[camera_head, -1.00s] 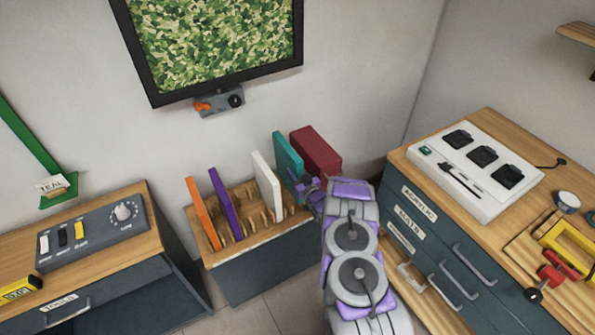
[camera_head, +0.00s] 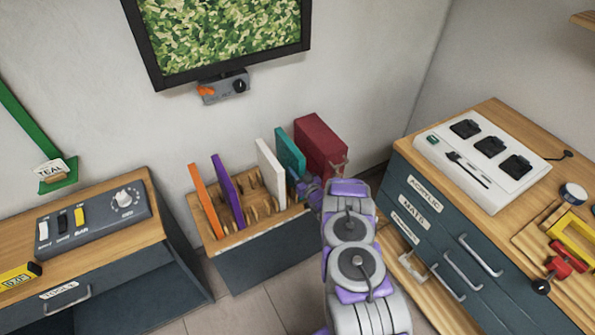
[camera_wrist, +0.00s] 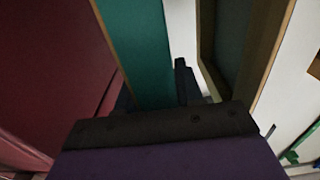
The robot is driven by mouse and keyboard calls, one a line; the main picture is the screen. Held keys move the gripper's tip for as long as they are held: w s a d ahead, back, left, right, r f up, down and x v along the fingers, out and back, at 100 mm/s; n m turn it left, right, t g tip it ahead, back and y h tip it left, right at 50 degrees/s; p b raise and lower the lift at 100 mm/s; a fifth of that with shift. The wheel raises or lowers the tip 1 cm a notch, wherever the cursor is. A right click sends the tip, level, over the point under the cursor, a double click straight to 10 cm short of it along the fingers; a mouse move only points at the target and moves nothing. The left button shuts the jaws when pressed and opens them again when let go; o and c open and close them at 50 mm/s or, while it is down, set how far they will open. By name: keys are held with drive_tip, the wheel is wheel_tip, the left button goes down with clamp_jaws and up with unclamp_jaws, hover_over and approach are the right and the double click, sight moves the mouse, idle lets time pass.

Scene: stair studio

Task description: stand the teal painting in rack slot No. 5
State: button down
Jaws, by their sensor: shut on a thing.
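The teal painting (camera_head: 289,152) stands upright at the right part of the wooden rack (camera_head: 246,230), between the white painting (camera_head: 270,172) and a dark red block (camera_head: 321,147). My gripper (camera_head: 308,187) is at its near edge and shut on it. In the wrist view the teal painting (camera_wrist: 138,50) rises between the dark fingers (camera_wrist: 155,92). Its bottom edge and the slot under it are hidden by my gripper and arm, so I cannot tell whether it is seated. No slot numbers are readable.
An orange painting (camera_head: 205,202) and a purple painting (camera_head: 227,190) stand in the rack's left part. Empty slots lie between purple and white. A drawer cabinet (camera_head: 430,240) stands close to the right of my arm, a tool cabinet (camera_head: 100,235) to the left.

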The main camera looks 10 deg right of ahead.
drive_tip(key=c, duration=0.9)
unclamp_jaws()
drive_tip(key=shift+d+r, duration=0.1)
drive_tip(key=shift+d, duration=0.35)
drive_tip(key=shift+o, duration=1.3)
drive_tip(key=shift+a, duration=0.25)
drive_tip(key=shift+s, duration=0.1)
drive_tip(key=p+v, duration=0.5)
drive_tip(key=v, duration=1.2)
drive_tip(key=shift+d, duration=0.1)
